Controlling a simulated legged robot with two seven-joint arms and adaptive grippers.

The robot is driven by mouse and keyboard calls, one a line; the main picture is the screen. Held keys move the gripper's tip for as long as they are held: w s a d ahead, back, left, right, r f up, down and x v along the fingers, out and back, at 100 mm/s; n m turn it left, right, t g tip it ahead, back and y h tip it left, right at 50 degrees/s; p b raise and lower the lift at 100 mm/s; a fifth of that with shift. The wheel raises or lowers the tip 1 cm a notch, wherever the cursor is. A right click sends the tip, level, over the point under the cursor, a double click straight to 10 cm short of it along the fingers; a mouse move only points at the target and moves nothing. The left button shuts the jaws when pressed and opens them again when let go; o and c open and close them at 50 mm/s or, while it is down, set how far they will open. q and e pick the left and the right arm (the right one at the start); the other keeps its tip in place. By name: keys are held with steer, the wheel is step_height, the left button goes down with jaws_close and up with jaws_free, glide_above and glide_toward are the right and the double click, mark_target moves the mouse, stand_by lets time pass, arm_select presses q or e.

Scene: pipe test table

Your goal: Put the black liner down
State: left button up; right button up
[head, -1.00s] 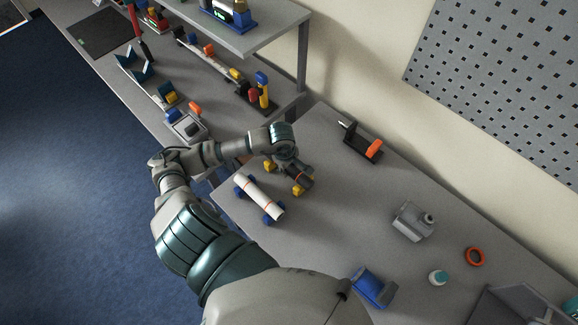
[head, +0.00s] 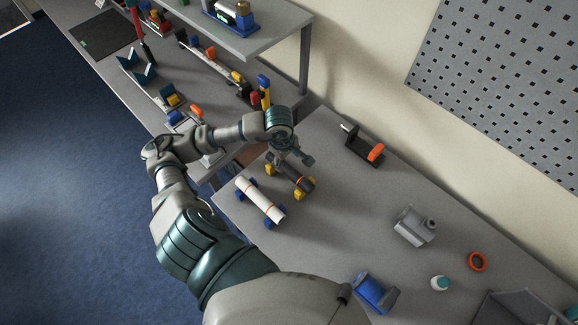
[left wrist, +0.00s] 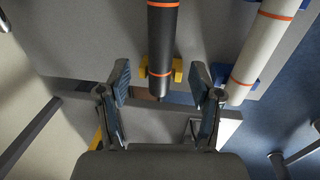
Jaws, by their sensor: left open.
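The black liner (head: 296,180) lies on two yellow supports (head: 269,169) on the grey table in the head view. In the left wrist view the liner (left wrist: 162,35) has orange bands and runs away from me, with one yellow support (left wrist: 176,71) under it. My left gripper (head: 293,159) is open and empty, above the liner near its far end in the head view. In the left wrist view its fingers (left wrist: 160,84) stand on either side of the liner's near end and touch nothing visible. My right gripper is not in view.
A white pipe (head: 260,201) on blue supports lies close beside the liner. A black holder with an orange part (head: 364,149), a grey block (head: 415,226), an orange ring (head: 477,261) and a blue device (head: 375,293) stand to the right. Shelf uprights (head: 304,60) rise behind.

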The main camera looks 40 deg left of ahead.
arm_select(q)
steer(key=shift+s+r, duration=0.15)
steer(key=shift+r, duration=0.8)
steer(key=shift+s+r, duration=0.1)
steer(key=shift+r, duration=0.85)
